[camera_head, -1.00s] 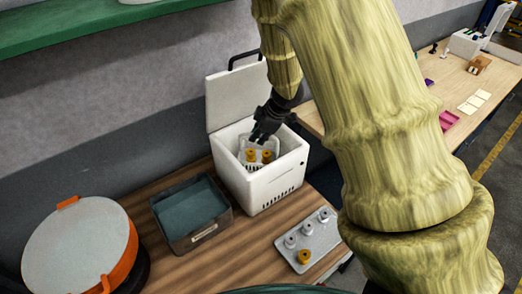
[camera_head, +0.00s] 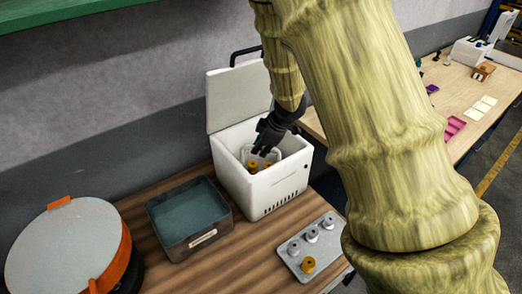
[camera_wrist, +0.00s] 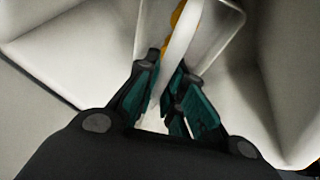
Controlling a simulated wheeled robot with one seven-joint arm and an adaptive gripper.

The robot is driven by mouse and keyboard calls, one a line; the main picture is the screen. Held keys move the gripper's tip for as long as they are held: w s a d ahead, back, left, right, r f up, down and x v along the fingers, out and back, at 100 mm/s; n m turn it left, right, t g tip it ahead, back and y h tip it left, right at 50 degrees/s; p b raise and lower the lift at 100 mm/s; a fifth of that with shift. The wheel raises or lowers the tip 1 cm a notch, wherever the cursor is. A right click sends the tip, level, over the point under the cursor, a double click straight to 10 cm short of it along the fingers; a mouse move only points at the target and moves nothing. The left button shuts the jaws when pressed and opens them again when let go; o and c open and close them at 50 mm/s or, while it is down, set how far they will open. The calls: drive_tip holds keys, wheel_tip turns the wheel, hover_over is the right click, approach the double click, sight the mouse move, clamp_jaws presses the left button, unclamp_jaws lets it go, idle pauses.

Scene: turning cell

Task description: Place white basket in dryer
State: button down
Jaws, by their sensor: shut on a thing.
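The dryer (camera_head: 262,196) is a white box on the wooden table, with its lid (camera_head: 238,96) standing open at the back. The white basket (camera_head: 247,157) is inside the dryer's opening, with orange-yellow parts (camera_head: 254,166) in it. My gripper (camera_head: 262,150) reaches down into the opening from above. In the wrist view my gripper (camera_wrist: 170,95) is shut on the basket's pale handle strip (camera_wrist: 182,40), between teal finger pads. The basket's underside is hidden, so I cannot tell whether it touches the dryer floor.
A dark tray with a teal inside (camera_head: 187,217) stands left of the dryer. A round orange device with a grey lid (camera_head: 65,245) is at far left. A grey plate (camera_head: 325,237) with several round parts lies at right. A green shelf (camera_head: 60,14) hangs above.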

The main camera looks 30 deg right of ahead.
drive_tip(key=c, duration=2)
unclamp_jaws()
drive_tip(key=shift+f, duration=0.1)
drive_tip(key=o, duration=0.5)
drive_tip(key=shift+d+r, duration=0.1)
drive_tip(key=shift+r, duration=0.35)
drive_tip(key=v, duration=1.1)
drive_tip(key=shift+s+r, duration=0.15)
drive_tip(key=shift+s, duration=0.05)
